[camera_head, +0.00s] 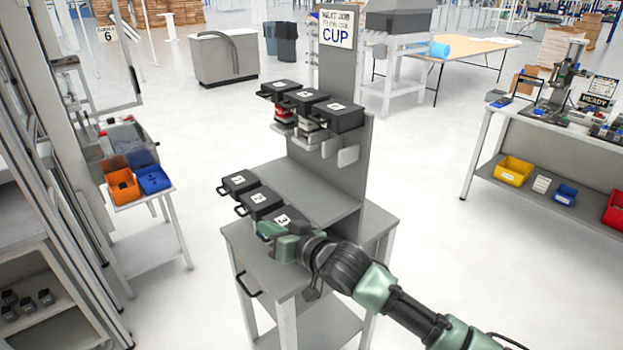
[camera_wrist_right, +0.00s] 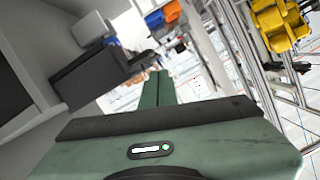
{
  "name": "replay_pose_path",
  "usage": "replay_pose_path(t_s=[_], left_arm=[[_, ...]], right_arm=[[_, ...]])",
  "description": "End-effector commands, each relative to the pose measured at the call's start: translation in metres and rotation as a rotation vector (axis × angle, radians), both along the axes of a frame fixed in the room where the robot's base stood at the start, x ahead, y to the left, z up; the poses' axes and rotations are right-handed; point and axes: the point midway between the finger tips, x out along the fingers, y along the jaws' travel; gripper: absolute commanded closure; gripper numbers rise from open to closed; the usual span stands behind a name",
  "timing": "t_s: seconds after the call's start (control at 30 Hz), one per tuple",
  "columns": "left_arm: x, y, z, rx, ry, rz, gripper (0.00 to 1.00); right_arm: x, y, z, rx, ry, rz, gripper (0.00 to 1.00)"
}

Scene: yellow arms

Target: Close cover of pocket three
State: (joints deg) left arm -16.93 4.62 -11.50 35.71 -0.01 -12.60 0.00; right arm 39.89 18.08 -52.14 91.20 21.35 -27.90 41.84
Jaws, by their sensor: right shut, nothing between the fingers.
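The lower row on the grey stand has dark pockets with numbered labels: pocket one (camera_head: 239,182), pocket two (camera_head: 258,202) and pocket three (camera_head: 285,217). The label 3 shows on a dark top surface at the near end of the row. My right gripper (camera_head: 268,231) is shut and empty, right at the near side of pocket three, and covers part of it. Contact and the exact state of its cover cannot be told. In the right wrist view the green fingers (camera_wrist_right: 156,88) are together, with a dark box (camera_wrist_right: 92,76) left of them. My left gripper is not in view.
Upper dark boxes (camera_head: 335,113) with labels hang on the stand's upright panel (camera_head: 343,165). The stand's table (camera_head: 382,222) has a bare top at the right. A small rack with orange and blue bins (camera_head: 154,180) stands left. A workbench (camera_head: 536,135) stands right. Open floor lies between.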

Motion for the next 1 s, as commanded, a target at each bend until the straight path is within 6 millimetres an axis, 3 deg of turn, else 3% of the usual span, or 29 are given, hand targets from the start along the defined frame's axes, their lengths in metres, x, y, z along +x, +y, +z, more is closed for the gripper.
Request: replay_pose_path(t_s=[0.4, 1.0], left_arm=[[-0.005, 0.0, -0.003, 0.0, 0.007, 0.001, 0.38], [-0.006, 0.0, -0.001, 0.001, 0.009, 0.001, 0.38]], right_arm=[[-0.002, 0.002, -0.018, -0.125, -0.09, -0.001, 1.0], [-0.002, 0.002, -0.019, -0.138, -0.096, 0.0, 1.0]])
